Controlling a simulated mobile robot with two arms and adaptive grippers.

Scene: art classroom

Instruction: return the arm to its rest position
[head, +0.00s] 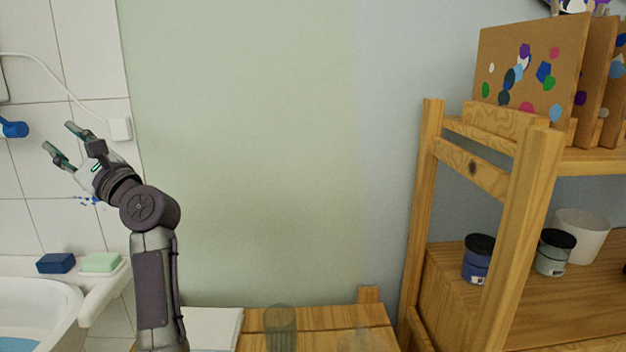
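My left arm rises from the bottom of the head view, left of the middle. Its gripper (62,143) points up and to the left in front of the tiled wall. The two fingers are spread apart and nothing is between them. The gripper is in the air, above the level of the sink and touching nothing that I can see. My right gripper is not in the head view.
A sink (40,300) with a blue sponge (56,263) and a green one (101,262) is at lower left. A wooden table (315,318) bears a clear glass (281,328) and white paper (213,327). A wooden shelf (530,200) with jars stands right.

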